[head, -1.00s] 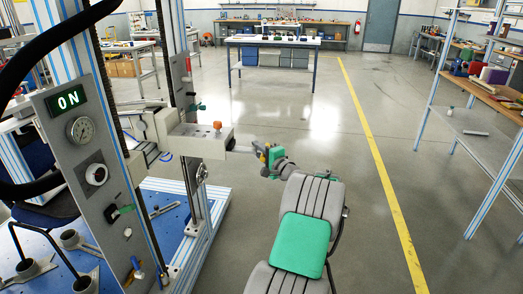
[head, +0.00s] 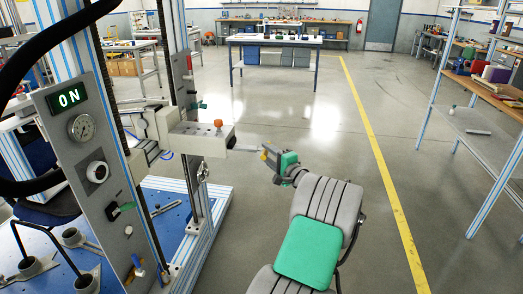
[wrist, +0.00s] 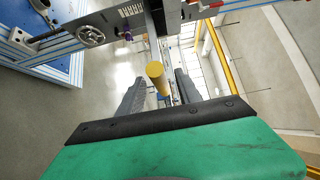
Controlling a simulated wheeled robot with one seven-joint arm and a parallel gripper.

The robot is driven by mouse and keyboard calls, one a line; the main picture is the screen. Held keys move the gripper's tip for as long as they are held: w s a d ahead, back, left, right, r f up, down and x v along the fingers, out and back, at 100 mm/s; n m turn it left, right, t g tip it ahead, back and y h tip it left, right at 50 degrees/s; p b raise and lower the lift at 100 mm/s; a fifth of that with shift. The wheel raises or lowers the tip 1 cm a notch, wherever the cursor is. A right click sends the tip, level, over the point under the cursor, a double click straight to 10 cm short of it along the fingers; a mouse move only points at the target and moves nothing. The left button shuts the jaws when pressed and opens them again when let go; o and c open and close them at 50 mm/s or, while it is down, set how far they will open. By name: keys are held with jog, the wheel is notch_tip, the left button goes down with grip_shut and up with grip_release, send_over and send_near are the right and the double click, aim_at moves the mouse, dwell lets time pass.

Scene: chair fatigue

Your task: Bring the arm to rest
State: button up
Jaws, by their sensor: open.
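My gripper (head: 269,154) is at the far end of my grey and green arm, just right of the test machine's horizontal bar (head: 243,148) in the head view. In the wrist view its two dark fingers (wrist: 160,82) are spread apart. A yellow cylinder (wrist: 155,72) shows between them with its round end towards the camera. I cannot tell whether it touches a finger. The fingertips are too small to make out in the head view. The arm reaches forward from the bottom of the picture, with a green pad on its upper side.
The test machine (head: 66,108), with its lit ON display, fills the left side. A shelf rack (head: 467,123) stands at the right. A workbench (head: 274,41) stands at the back. The floor right of my arm is clear, with a yellow line (head: 389,185).

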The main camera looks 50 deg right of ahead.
jog(key=shift+v, duration=1.05)
